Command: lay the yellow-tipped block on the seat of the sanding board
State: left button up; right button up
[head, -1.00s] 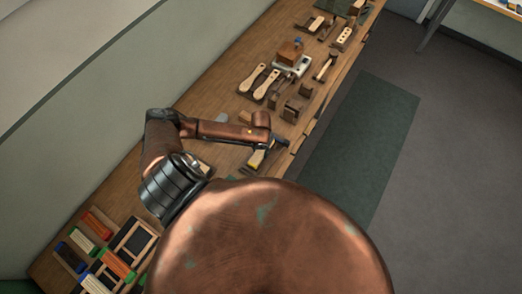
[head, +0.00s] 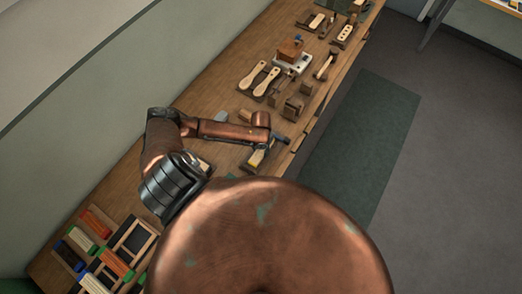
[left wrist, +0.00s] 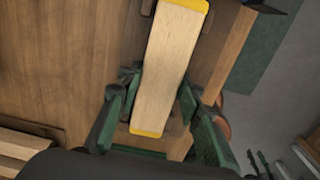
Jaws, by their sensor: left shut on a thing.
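The yellow-tipped block (left wrist: 167,65) is a pale wooden bar with a yellow band at each end. In the left wrist view it lies between the green fingers of my left gripper (left wrist: 158,92), which are shut on its sides. Brown wooden parts show beside and beneath the block, likely the sanding board (left wrist: 210,28); I cannot tell whether the block touches them. In the head view the block (head: 256,158) shows small under my left gripper (head: 263,150), low over the bench. My right gripper is not in view.
The wooden bench (head: 215,100) runs diagonally. Farther along are two pale paddle-shaped pieces (head: 259,78), small brown blocks (head: 293,107) and a mallet (head: 325,66). Trays of coloured bristle bundles (head: 98,222) stand at the near left. A slatted wooden piece (left wrist: 22,145) is at lower left in the wrist view.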

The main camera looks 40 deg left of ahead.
pick_arm(q)
jog(key=shift+f, duration=0.4)
jog(key=o, duration=1.3)
jog(key=shift+o, duration=0.9)
jog(key=shift+o, duration=1.4)
jog(key=shift+r, duration=0.15)
jog(key=shift+r+p, duration=3.7)
jog(key=shift+r, duration=0.2)
jog(key=shift+f, duration=0.1)
notch_tip(320, 180, down, 7)
jog(key=b, duration=0.6)
jog(key=shift+b, duration=0.3)
